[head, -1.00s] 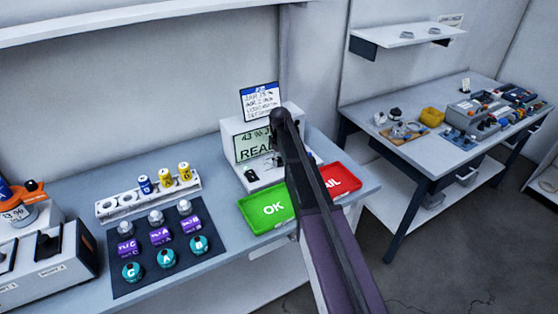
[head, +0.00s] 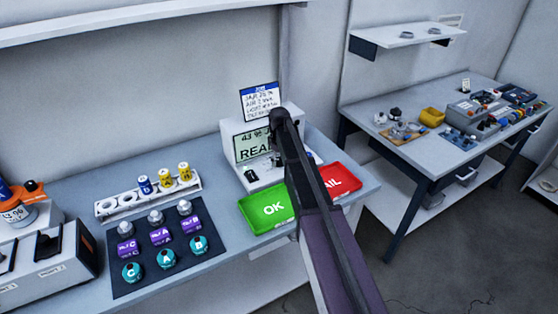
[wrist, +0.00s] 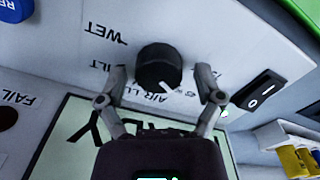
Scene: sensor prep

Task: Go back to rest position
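My gripper (wrist: 162,76) is open in the wrist view. Its two fingers stand apart on either side of a black knob (wrist: 158,66) with a white pointer, with gaps between fingers and knob. The knob is on the sloped face of a white tester (head: 229,128), near the words WET and AIR. In the head view, my arm crosses in front of the tester and hides part of its display (head: 247,147); my gripper is mostly hidden there.
A black rocker switch (wrist: 257,96) is beside the knob. A green OK tray (head: 252,217) and red FAIL tray (head: 347,190) lie before the tester. A dark mat (head: 147,287) with jars and a white rack (head: 104,207) are left. A second table (head: 425,160) stands right.

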